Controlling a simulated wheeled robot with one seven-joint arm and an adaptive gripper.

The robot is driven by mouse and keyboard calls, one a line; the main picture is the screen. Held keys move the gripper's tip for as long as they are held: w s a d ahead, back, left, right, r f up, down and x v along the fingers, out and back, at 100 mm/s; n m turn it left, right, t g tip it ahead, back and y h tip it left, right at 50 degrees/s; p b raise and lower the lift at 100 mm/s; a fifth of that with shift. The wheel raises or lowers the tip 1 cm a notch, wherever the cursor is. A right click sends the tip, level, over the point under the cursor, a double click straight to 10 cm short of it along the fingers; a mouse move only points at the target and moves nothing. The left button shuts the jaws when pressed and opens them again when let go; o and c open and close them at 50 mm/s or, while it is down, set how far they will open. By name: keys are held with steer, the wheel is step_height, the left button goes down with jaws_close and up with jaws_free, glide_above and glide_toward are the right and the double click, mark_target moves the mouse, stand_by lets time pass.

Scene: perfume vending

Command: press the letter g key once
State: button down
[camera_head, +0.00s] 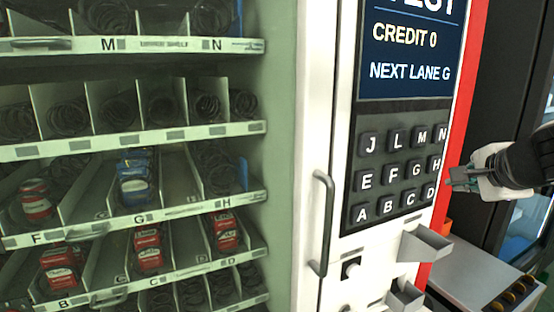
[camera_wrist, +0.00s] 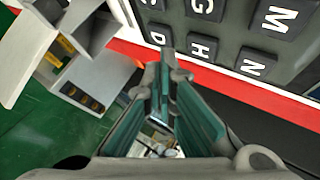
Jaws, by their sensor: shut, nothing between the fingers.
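The G key (camera_head: 413,169) is a dark square key with a white letter, in the middle row of the keypad between F and H. It also shows at the top edge of the wrist view (camera_wrist: 207,8), partly cut off. My gripper (camera_head: 449,184) comes in from the right, its teal fingers (camera_wrist: 165,62) shut and empty. The fingertips are at the keypad's right side, near the D key (camera_wrist: 160,35) and H key (camera_wrist: 204,48). They are to the right of the G key and not over it. I cannot tell the gap to the panel.
The screen (camera_head: 410,55) above the keypad reads "CREDIT 0" and "NEXT LANE G". A vertical door handle (camera_head: 323,222) stands left of the keypad. Glass-fronted shelves with coils and several packs are further left. A small open tray (camera_head: 426,244) juts out below the keys.

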steer(key=shift+w+a, duration=0.3)
steer(key=shift+w, duration=0.6)
steer(key=shift+w+a, duration=0.35)
steer(key=shift+w, duration=0.5)
steer(key=shift+w+a, duration=0.3)
steer(key=shift+w, duration=0.6)
steer(key=shift+w, duration=0.1)
steer(key=shift+w+a, duration=0.1)
steer(key=shift+w, duration=0.2)
steer(key=shift+w+a+p, duration=0.2)
steer(key=shift+w+p, duration=0.1)
steer(key=shift+w, duration=0.15)
stand_by(0.4)
steer(key=shift+s+d, duration=0.3)
steer(key=shift+s, duration=0.55)
steer(key=shift+s+b, duration=0.15)
steer(key=shift+b, duration=0.15)
steer(key=shift+s+d+b, duration=0.15)
steer(key=shift+s+d, duration=0.15)
steer(key=shift+s, duration=0.45)
steer(key=shift+s+d+b, duration=0.15)
steer(key=shift+s+d, duration=0.1)
steer(key=shift+s, duration=0.5)
steer(key=shift+s+d+b, duration=0.15)
steer(key=shift+s+d, duration=0.15)
steer(key=shift+s, duration=0.45)
stand_by(0.7)
